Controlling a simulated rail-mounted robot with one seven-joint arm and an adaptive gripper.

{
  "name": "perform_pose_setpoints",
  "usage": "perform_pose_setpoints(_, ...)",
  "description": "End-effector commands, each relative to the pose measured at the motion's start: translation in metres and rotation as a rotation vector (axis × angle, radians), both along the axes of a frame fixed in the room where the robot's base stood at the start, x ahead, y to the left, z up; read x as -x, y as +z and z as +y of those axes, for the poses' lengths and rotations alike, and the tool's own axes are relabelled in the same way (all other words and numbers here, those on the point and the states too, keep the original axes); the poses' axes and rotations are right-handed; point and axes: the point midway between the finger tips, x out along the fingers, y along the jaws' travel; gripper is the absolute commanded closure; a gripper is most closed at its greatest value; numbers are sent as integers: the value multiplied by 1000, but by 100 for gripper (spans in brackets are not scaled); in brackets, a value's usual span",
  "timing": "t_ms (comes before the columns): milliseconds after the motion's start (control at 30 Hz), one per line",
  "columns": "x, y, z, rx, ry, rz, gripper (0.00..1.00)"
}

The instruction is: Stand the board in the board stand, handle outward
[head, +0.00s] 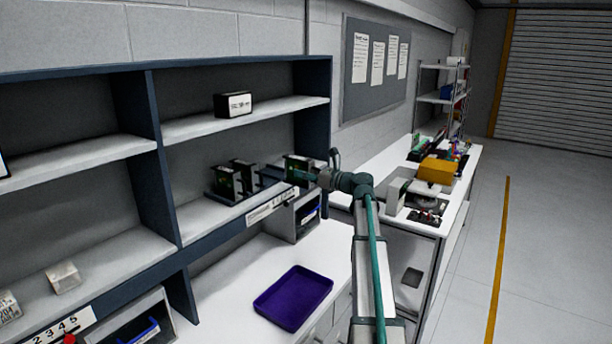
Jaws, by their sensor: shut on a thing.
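The board stand (232,197) is a dark rack on the middle shelf of the blue shelving in the head view. My gripper (309,177) reaches in from the right, at the right end of the shelf. It is shut on a green board (296,167), which is upright at the right side of the stand. The gripper hides part of this board and its handle. I cannot tell whether the board's lower edge is in a slot or just above it.
A black box with a white label (233,104) sits on the shelf above. A blue upright (313,115) stands close beside my gripper. A purple tray (293,297) lies on the white bench below. A bench with equipment and a yellow box (437,170) is at right.

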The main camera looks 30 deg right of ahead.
Motion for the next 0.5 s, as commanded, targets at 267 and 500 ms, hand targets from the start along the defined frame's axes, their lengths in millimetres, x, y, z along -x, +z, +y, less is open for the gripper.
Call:
perform_pose_setpoints(267,-20,0,8,0,0,-1,100)
perform_pose_setpoints(500,-35,0,15,0,1,-1,100)
